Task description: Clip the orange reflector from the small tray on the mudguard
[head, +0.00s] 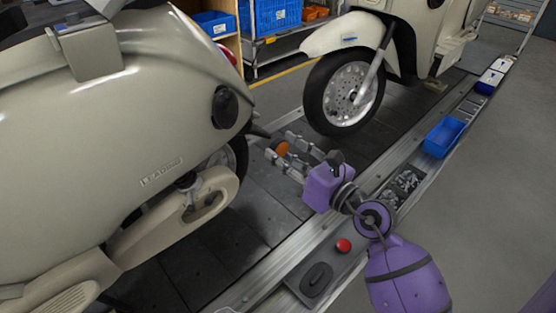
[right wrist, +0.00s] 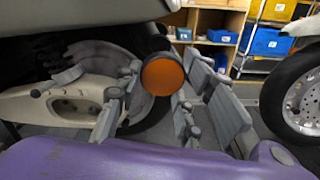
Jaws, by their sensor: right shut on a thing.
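The orange reflector (head: 282,148) is a round disc held between the fingertips of my right gripper (head: 283,160). In the right wrist view the reflector (right wrist: 162,75) faces the camera, and the fingers of my right gripper (right wrist: 158,90) close on it from both sides. The rear of the near cream scooter (head: 170,90) is to the left, with its rear wheel (head: 238,165) close to the reflector. A dark mudguard part (head: 256,131) juts out just above and left of the reflector; they look apart. My left gripper is not in view.
A second scooter's front wheel (head: 340,92) stands beyond the gripper. Along the conveyor edge are a blue tray (head: 444,137), a bin of small metal parts (head: 404,184) and a red button (head: 344,245). Shelves with blue crates (head: 272,16) stand behind.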

